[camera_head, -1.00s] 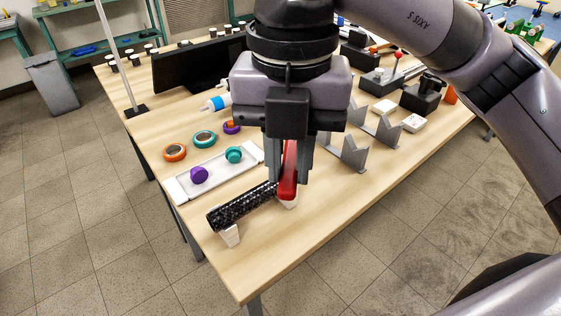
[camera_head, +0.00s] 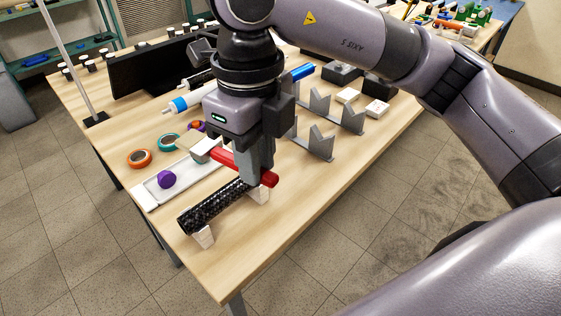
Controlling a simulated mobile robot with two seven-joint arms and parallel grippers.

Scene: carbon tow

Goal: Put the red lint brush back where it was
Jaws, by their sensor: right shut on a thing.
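My right gripper (camera_head: 258,172) is shut on the red lint brush (camera_head: 228,159), whose red bar lies across between the fingers. A pale block at the bar's left end (camera_head: 197,149) seems to be its head, over the far end of the white tray. The fingers are just above the far end of a black woven-pattern tube (camera_head: 212,207), which rests on white supports (camera_head: 204,238). Whether brush or fingers touch the tube cannot be told. My left gripper is not in view.
A white tray (camera_head: 150,198) with a purple knob (camera_head: 167,179) lies left of the tube. Orange (camera_head: 139,151) and teal (camera_head: 167,134) rings lie behind it. Grey V-shaped stands (camera_head: 320,157) and white boxes (camera_head: 376,109) are to the right. The table's front right is clear.

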